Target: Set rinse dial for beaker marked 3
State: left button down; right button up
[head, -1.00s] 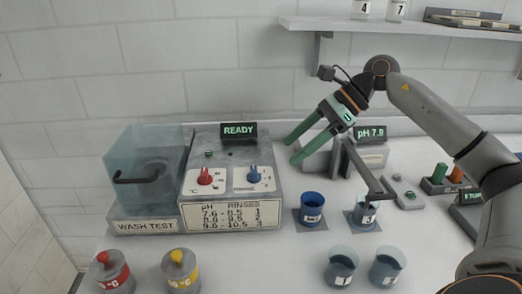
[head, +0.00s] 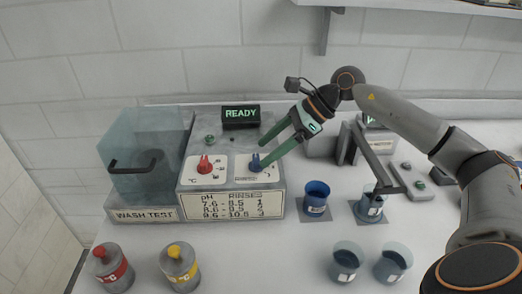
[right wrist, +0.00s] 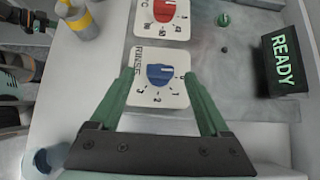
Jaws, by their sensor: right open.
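The blue rinse dial (head: 256,163) sits on a white plate on the washer's front panel. In the right wrist view the dial (right wrist: 160,76) has the marks 1, 2 and 3 around it. My right gripper (head: 263,154) is open and empty; its green fingertips are close to the dial and appear on either side of it in the wrist view. I cannot tell whether they touch it. A beaker (head: 370,207) stands under the pH meter's arm; its label is too small to read surely. The pH display (head: 374,121) is mostly hidden by my right arm.
The red temperature dial (head: 205,166) is left of the rinse dial. A READY display (head: 240,113) stands behind. The pH chart (head: 233,205) lists ranges for rinses 1, 2 and 3. A clear wash chamber (head: 146,165), bottles (head: 110,266) and a blue beaker (head: 316,199) stand nearby.

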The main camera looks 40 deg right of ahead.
aim_at(256, 161)
jog(key=shift+x, duration=1.4)
jog(key=shift+c, duration=0.2)
grip_shut()
